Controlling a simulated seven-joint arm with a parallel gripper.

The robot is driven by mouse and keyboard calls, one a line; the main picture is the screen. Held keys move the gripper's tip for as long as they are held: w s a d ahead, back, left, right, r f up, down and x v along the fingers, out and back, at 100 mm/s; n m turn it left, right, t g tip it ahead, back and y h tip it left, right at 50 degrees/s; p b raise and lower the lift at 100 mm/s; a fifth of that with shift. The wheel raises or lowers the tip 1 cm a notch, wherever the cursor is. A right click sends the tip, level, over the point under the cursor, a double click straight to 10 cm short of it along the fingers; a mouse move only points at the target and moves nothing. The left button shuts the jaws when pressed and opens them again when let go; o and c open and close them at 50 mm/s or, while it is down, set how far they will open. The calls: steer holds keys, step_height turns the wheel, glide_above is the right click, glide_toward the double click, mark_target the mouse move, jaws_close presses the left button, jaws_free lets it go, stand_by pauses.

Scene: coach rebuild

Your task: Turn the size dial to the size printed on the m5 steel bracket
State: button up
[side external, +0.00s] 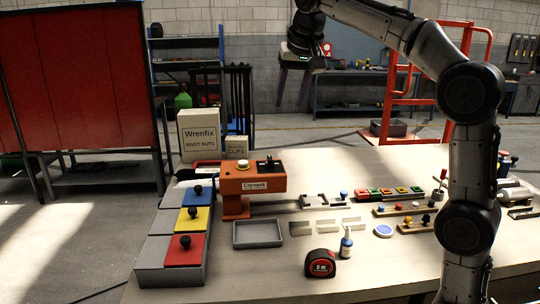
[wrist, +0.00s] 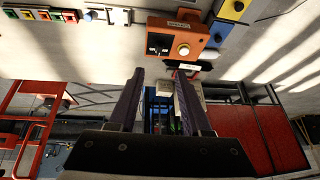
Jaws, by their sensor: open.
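An orange machine (side external: 252,183) with a white label stands at the left of the table; it also shows upside down in the wrist view (wrist: 195,32). A pale round knob (side external: 243,163) and a black part (side external: 268,165) sit on its top. I cannot tell which is the size dial, nor read any setting. Several pale metal brackets (side external: 325,226) stand in front of the machine's rail; no print is legible, so I cannot tell which is the m5 steel one. My gripper (wrist: 160,76) is open and empty. In the side view it is raised well above and behind the table (side external: 303,52).
Blue, yellow and red lidded bins (side external: 184,250) stand left of an empty grey tray (side external: 258,234). A tape measure (side external: 320,263), blue bottle (side external: 346,243) and blue disc (side external: 383,231) lie in front. Boxes (side external: 199,134) stand behind the machine.

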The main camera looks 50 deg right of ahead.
steer(key=w+d+f, duration=0.3)
steer(key=w, duration=0.3)
steer(key=g, duration=0.2)
glide_toward(270, 158)
steer(key=shift+m, duration=0.4)
steer(key=x, duration=0.8)
steer(key=shift+w+d+f, duration=0.15)
steer(key=shift+w+f, duration=0.05)
steer(key=shift+f, duration=0.15)
jaws_close()
